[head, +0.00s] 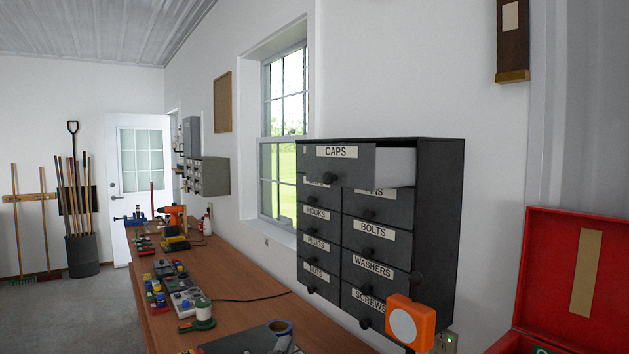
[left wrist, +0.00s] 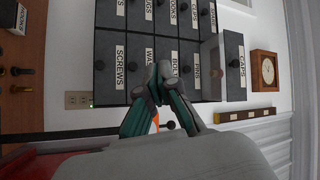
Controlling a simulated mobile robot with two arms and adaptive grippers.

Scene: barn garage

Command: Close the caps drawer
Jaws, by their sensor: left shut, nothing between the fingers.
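In the left wrist view, turned sideways, the caps drawer (left wrist: 237,85) is at the right and also stands out. My left gripper (left wrist: 165,72), with teal and grey fingers, is shut and empty. It appears in front of the lower drawer fronts, left of the caps drawer in that view; its distance from them is unclear. I cannot make it out in the head view. My right gripper is not in view.
An orange block with a pale disc (head: 421,312) stands in front of the cabinet's lower right. A red case (head: 560,255) is open at the right. The wooden bench (head: 228,270) carries several small items. A wall clock (left wrist: 265,71) is near the caps drawer in the wrist view.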

